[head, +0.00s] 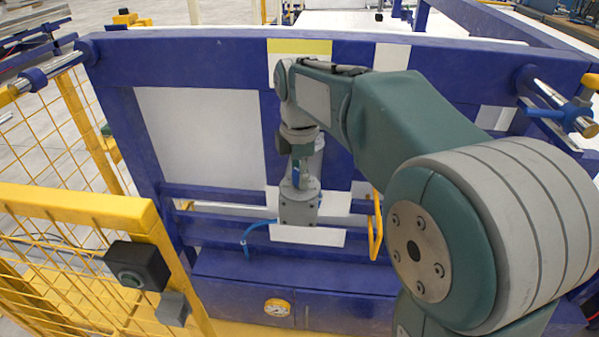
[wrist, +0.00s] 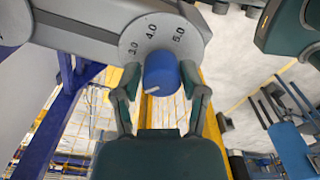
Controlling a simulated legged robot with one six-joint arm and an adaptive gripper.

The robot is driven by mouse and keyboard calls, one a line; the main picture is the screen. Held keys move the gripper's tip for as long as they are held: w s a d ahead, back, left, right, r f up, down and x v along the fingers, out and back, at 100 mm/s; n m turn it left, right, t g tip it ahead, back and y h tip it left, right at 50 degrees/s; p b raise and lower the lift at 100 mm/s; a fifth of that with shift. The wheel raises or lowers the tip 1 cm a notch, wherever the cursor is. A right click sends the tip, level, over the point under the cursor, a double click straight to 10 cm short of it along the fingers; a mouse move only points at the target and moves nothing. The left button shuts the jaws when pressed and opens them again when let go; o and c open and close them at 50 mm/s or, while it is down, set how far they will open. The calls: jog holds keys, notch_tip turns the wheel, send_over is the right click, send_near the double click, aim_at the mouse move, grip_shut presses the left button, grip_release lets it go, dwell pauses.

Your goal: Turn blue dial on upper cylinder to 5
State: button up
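The blue dial (wrist: 162,73) shows in the wrist view, on a round grey plate (wrist: 133,42) marked 3.0, 4.0 and 5.0. A short white mark lies at the lower left of the dial's face. My gripper (wrist: 159,82) has one finger on each side of the dial. A small gap shows at the left finger; I cannot tell whether the right finger touches. The plate sits at the end of a light grey body (wrist: 95,14). In the head view my arm reaches down in front of the blue frame, and I cannot make out the dial there.
A blue frame (head: 190,50) with white panels stands ahead in the head view. A yellow mesh fence (head: 75,205) with a black button box (head: 137,266) stands at the left. A yellow handle (head: 376,225) is right of my arm's end. Pale floor shows beyond.

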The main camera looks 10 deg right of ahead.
grip_shut()
